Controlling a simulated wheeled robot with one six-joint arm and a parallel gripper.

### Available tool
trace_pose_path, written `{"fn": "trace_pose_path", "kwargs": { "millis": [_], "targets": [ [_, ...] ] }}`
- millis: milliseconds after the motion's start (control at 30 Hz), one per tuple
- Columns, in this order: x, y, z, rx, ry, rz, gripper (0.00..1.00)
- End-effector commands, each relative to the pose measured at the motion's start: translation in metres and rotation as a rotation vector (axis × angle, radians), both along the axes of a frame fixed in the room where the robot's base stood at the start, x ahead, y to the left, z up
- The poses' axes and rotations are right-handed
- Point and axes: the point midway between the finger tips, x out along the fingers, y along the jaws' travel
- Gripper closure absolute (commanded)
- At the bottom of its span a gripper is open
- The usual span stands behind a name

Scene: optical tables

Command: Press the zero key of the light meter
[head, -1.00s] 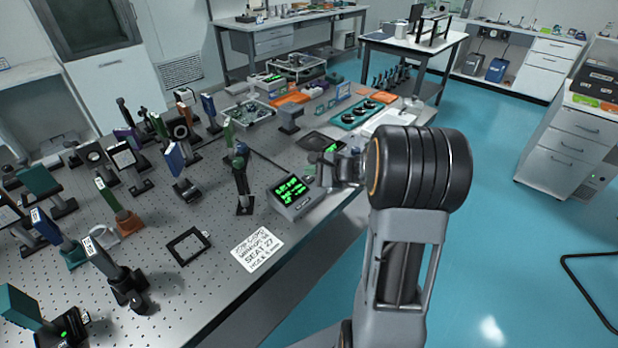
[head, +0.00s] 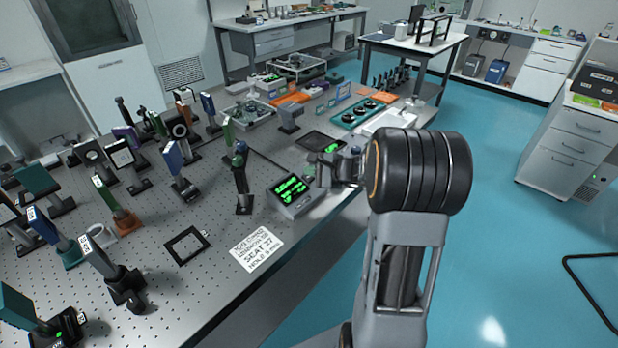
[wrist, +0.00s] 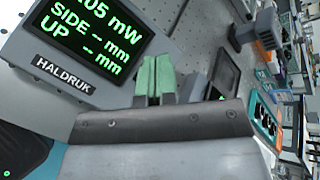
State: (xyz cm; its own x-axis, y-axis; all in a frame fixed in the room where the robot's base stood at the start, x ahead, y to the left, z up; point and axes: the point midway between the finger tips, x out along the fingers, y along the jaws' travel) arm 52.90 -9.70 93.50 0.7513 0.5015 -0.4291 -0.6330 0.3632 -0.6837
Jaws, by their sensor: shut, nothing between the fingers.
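The light meter (head: 294,197) is a small grey box with a dark screen and green text, standing near the table's right edge in the head view. In the wrist view its screen (wrist: 85,35) fills the upper left and reads "05 mW", "SIDE -- mm", "UP -- mm", with a HALDRUK label below. My gripper (wrist: 155,62) shows green fingertips shut together with nothing between them, just right of the screen in that picture. In the head view my gripper (head: 316,176) is beside the meter's right side. I cannot make out the zero key; contact cannot be told.
A white printed card (head: 256,246) and a black square frame (head: 187,245) lie on the perforated table (head: 215,285). A dark post mount (head: 242,185) stands left of the meter. A dark flat tray (head: 318,141) lies behind it. Several optics mounts crowd the left.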

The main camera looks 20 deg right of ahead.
Motion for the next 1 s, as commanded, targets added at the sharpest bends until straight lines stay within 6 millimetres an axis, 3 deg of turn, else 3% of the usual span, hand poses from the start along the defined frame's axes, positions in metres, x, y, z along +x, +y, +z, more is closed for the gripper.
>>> {"fn": "trace_pose_path", "kwargs": {
  "millis": [1000],
  "targets": [
    [0.0021,0.0011,-0.0072,0.0,0.0,0.0,1.0]
  ]
}}
